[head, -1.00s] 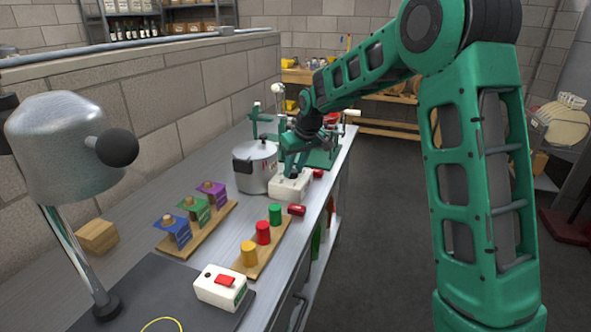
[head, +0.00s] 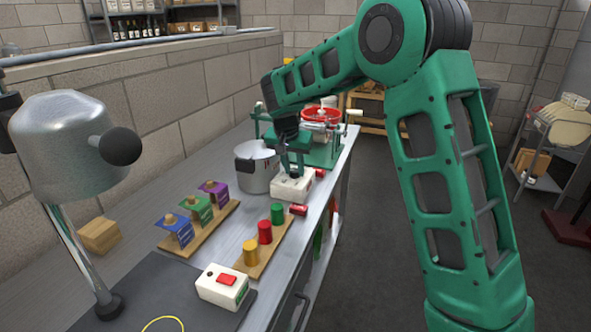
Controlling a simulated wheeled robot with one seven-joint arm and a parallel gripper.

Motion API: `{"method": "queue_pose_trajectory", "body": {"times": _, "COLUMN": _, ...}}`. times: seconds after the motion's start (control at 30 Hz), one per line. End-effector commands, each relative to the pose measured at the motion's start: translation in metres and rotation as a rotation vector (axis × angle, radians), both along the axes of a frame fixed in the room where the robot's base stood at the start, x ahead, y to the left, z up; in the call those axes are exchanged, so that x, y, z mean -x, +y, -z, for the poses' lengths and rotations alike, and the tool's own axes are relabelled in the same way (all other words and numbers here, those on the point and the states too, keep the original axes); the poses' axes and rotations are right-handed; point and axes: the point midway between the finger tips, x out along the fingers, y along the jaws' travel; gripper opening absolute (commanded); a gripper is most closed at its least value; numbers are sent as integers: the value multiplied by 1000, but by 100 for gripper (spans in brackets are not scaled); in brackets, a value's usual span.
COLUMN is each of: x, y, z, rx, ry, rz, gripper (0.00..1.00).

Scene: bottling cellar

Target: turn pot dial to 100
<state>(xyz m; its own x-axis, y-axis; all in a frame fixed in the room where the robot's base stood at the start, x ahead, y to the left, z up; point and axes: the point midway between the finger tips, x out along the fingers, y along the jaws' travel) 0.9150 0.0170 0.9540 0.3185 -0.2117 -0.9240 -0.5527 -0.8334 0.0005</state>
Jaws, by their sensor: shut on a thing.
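The metal pot (head: 257,170) with a dark lid knob stands on the steel bench. A white control box (head: 281,190) sits beside it to the right, near the bench's front edge. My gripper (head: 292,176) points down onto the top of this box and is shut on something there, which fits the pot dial. The fingers hide the dial, so its shape and setting cannot be read.
Red, green and yellow cylinders stand on a wooden board (head: 245,268) in front. Another board holds colored cards (head: 197,209). A green press with a red bowl (head: 320,115) stands behind.

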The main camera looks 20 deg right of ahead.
Motion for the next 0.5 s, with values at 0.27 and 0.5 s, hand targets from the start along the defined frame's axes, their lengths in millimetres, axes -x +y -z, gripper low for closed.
{"method": "queue_pose_trajectory", "body": {"times": 0.27, "x": -1, "y": 0, "z": 0, "rx": 1, "ry": -1, "rz": 129, "gripper": 5}}
{"method": "queue_pose_trajectory", "body": {"times": 0.5, "x": -1, "y": 0, "z": 1, "rx": 1, "ry": 0, "rz": 171, "gripper": 5}}
